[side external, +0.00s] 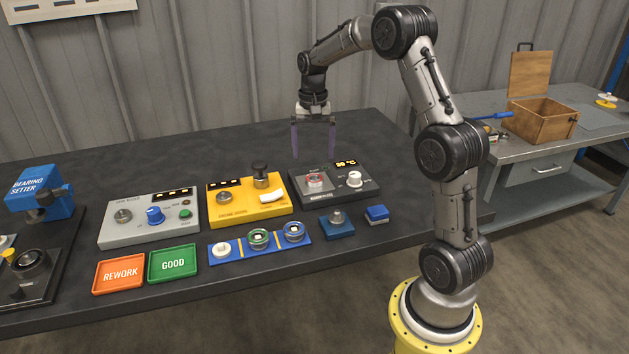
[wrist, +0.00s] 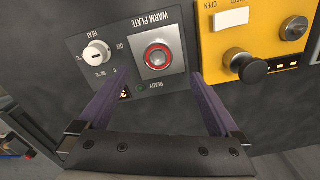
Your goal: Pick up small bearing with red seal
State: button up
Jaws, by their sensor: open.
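The small bearing with the red seal (side external: 315,180) sits on the square metal pad of the dark warm plate unit (side external: 347,195). In the wrist view the bearing (wrist: 157,58) shows as a silver ring with a red band, lying flat. My gripper (side external: 312,155) is open and empty, pointing down above and behind the warm plate. In the wrist view its two purple fingers (wrist: 160,85) stand wide apart, with the bearing in the space between them and farther off.
A yellow gauge unit (side external: 250,199) with a black knob stands left of the warm plate. A grey unit (side external: 150,218), an orange REWORK tray (side external: 119,287), a green GOOD tray (side external: 173,276) and a blue parts strip (side external: 240,262) lie nearby. The table behind is clear.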

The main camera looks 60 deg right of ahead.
jog(key=shift+s+f, duration=0.15)
jog(key=shift+f, duration=3.65)
jog(key=shift+d+r, duration=0.1)
grip_shut()
